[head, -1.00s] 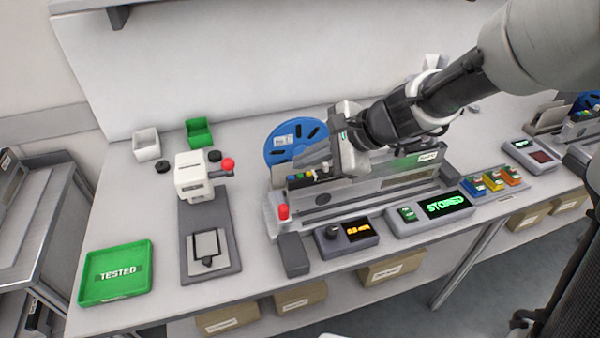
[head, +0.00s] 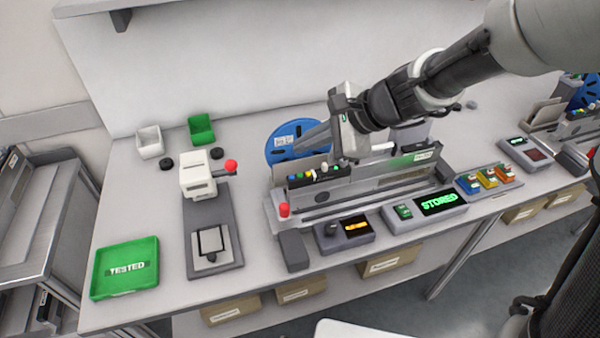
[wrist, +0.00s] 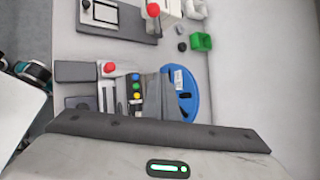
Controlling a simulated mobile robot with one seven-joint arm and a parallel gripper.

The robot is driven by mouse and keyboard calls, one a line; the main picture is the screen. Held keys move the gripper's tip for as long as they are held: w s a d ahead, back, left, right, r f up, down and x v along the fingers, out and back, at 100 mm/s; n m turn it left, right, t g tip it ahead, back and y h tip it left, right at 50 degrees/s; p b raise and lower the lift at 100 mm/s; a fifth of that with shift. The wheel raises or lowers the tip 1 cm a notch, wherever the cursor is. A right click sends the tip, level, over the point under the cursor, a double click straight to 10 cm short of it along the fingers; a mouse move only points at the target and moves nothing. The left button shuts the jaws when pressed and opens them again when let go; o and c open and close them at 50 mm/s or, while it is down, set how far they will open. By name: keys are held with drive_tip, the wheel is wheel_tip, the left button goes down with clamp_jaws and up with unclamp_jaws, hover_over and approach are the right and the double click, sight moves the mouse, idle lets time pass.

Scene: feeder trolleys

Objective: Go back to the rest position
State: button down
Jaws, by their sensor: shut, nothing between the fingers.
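My gripper (head: 308,143) is in the air over the bench, in front of the blue reel (head: 281,153) and above the grey feeder fixture (head: 375,196). Its fingers are shut and empty, pointing left. A row of coloured buttons (head: 308,175) on the fixture shows just below the gripper. The display on the front panel reads STORED (head: 438,202). In the wrist view the gripper body fills the bottom, with the blue reel (wrist: 178,83) and coloured buttons (wrist: 136,88) beyond it.
A green TESTED tray (head: 150,267) lies at the front left. A white press with a red knob (head: 198,178) stands beside it. Small white (head: 150,142) and green (head: 201,128) bins sit at the back. The air left of the gripper is free.

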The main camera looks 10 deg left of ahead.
idle(0.3)
drive_tip(key=s+d+r+n+t+h+p, duration=0.1)
drive_tip(key=s+d+r+n+h+p, duration=0.3)
drive_tip(key=d, duration=0.9)
drive_tip(key=s+d+r+n+t+h+p, duration=0.2)
drive_tip(key=s+d+r+n+h+p, duration=0.2)
drive_tip(key=s+d+r+n, duration=0.4)
drive_tip(key=s+d+r, duration=0.3)
drive_tip(key=s+d, duration=0.2)
drive_tip(key=shift+r+h, duration=0.3)
drive_tip(key=shift+h, duration=0.1)
